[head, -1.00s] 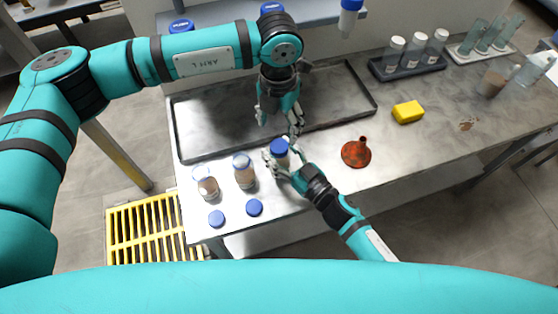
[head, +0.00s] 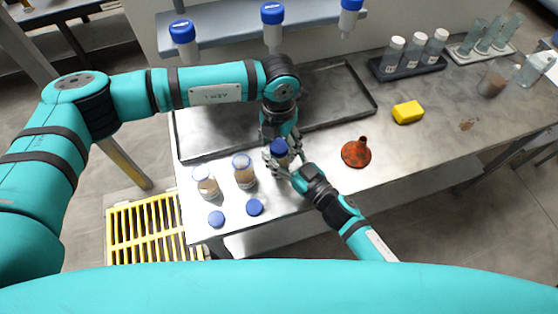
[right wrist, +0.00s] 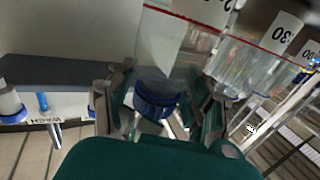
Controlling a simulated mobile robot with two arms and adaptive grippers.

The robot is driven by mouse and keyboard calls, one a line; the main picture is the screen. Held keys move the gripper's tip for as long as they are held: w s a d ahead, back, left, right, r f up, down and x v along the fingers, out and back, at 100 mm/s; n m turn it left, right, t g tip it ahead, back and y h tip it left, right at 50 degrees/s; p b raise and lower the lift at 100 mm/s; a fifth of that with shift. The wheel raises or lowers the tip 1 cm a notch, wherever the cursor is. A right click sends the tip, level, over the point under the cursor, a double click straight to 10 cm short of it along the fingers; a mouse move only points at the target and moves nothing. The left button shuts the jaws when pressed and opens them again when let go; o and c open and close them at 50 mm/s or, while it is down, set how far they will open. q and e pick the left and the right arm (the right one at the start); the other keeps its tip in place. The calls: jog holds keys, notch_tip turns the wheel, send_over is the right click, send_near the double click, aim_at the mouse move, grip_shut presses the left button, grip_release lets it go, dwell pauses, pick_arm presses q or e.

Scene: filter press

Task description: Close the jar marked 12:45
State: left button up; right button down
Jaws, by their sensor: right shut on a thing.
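A jar with a blue lid (head: 279,146) stands upright near the table's front edge, between my two grippers. My right gripper (head: 284,164) is shut on this jar, its fingers around it just below the lid. In the right wrist view, which looks upside down, the blue lid (right wrist: 156,98) and clear jar (right wrist: 168,45) show between the fingers; the label's time is cut off. My left gripper (head: 281,139) reaches down from above with fingers beside the lid; whether they grip it is unclear. Two other filled jars (head: 244,171) (head: 206,182) stand to the left.
Two loose blue lids (head: 254,207) (head: 216,219) lie at the front edge. A dark tray (head: 340,84) lies behind. An orange funnel (head: 356,152) and yellow sponge (head: 408,112) are to the right. Blue-capped containers (head: 184,38) stand on the back shelf. A rack of white-capped tubes (head: 410,68) stands at back right.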

pick_arm(q)
jog(key=c, duration=1.1)
jog(key=shift+m, duration=1.6)
jog(key=shift+c, duration=0.3)
jog(key=o, duration=1.3)
jog(key=shift+r, duration=2.3)
jog(key=shift+r+n, duration=1.6)
jog(key=shift+r, duration=0.15)
jog(key=shift+c, duration=0.2)
jog(key=shift+f, duration=0.1)
